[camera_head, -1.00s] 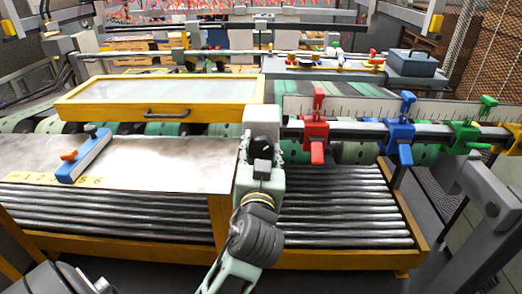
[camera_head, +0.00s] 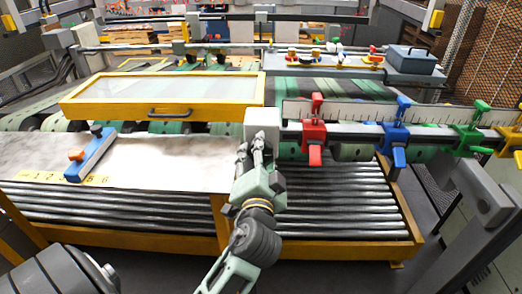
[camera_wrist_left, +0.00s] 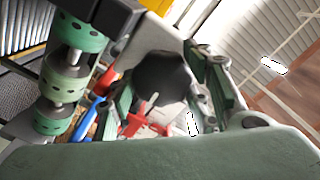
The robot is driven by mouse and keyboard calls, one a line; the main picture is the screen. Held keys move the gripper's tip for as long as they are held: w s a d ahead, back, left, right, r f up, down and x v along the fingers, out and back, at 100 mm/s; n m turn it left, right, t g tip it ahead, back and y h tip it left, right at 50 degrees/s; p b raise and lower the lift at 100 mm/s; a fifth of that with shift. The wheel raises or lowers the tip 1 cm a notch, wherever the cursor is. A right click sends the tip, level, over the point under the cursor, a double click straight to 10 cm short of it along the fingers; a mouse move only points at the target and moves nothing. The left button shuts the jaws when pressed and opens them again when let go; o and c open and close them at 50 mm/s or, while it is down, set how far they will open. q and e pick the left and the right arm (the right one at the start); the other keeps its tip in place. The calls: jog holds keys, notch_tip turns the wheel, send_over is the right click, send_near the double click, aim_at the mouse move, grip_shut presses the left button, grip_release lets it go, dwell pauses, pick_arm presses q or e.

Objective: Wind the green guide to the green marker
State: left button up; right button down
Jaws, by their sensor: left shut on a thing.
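The green guide (camera_head: 470,132) sits on the rail (camera_head: 360,131) at the right, between the blue guide (camera_head: 397,132) and the yellow guide (camera_head: 512,138). The red guide (camera_head: 314,131) is nearest the grey end box (camera_head: 262,122). I cannot make out a green marker on the white scale (camera_head: 400,111) behind the rail. My left gripper (camera_head: 253,150) is at the front of the end box, far left of the green guide. In the left wrist view it is shut on a dark round knob (camera_wrist_left: 160,75), which the fingers hide in the head view. My right gripper is not in view.
Steel rollers (camera_head: 320,205) in a yellow frame lie below the rail. Left of the box are a yellow-framed clear cover (camera_head: 160,100) and a pale plate (camera_head: 150,155) with a blue lever (camera_head: 90,155). A shelf with small parts (camera_head: 335,66) stands behind.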

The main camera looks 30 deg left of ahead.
pick_arm(q)
jog(key=shift+d+f+m, duration=0.1)
jog(key=shift+f+m, duration=0.2)
jog(key=shift+m, duration=0.1)
jog(key=o, duration=1.1)
jog(key=shift+r, duration=0.15)
jog(key=v, duration=1.2)
jog(key=shift+w, duration=0.1)
